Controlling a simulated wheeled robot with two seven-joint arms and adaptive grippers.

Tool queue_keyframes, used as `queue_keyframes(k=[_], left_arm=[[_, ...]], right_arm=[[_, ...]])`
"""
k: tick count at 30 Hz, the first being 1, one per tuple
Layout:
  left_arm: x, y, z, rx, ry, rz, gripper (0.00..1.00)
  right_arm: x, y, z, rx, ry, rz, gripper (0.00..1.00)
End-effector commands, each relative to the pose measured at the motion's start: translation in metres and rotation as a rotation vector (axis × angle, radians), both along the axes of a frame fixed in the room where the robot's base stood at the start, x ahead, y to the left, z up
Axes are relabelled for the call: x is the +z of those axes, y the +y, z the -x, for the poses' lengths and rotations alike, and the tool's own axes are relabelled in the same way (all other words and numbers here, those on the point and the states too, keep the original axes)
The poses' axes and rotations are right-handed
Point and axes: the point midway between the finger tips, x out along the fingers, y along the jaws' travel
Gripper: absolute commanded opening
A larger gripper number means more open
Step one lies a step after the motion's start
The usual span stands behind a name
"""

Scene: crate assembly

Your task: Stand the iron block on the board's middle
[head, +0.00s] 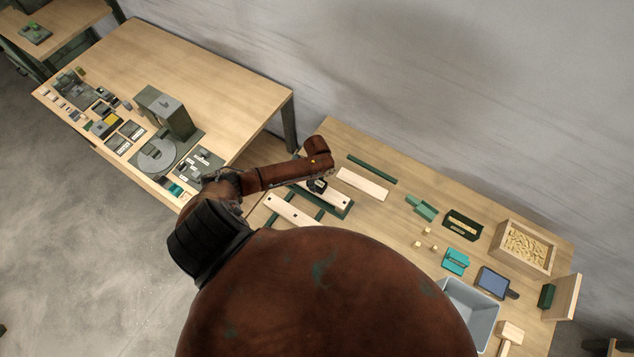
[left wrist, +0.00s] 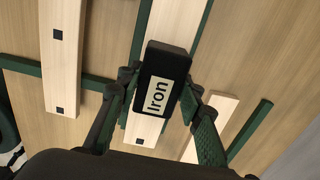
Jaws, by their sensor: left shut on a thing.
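The iron block is black with a white "Iron" label and shows in the left wrist view (left wrist: 166,64). My left gripper (left wrist: 158,92) is shut on it, with one finger on each side. The block is over a pale wooden board (left wrist: 181,22), which runs out beyond it at both ends. Whether the block touches the board I cannot tell. In the head view my left gripper (head: 317,186) is above this board (head: 338,201), which lies on a green frame. The gripper mostly hides the block there. My right gripper is not in view.
A second pale board (head: 292,214) lies parallel on the green frame. A loose board (head: 362,184) and a green bar (head: 372,169) lie beyond. To the right are a blue-grey bin (head: 470,308), a wooden tray of pale pieces (head: 525,248) and small blocks. Another table (head: 200,70) stands left.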

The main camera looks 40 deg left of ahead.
Motion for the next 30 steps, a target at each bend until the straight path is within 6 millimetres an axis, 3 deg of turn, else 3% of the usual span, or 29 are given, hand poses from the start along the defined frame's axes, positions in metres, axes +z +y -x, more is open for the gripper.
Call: queue_keyframes(k=[12, 13, 21, 30], left_arm=[[-0.0004, -0.0001, -0.0021, -0.001, -0.004, 0.000, 0.00], [-0.0003, -0.0001, -0.0021, -0.001, -0.004, 0.000, 0.35], [-0.0012, -0.0001, -0.0010, 0.000, -0.002, 0.000, 0.53], [-0.0026, -0.0002, 0.0016, 0.000, 0.003, 0.000, 0.54]], right_arm=[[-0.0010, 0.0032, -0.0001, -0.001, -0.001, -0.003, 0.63], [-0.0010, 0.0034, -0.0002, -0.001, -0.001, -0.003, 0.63], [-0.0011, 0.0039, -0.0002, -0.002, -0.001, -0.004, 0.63], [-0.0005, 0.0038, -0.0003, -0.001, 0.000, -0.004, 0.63]])
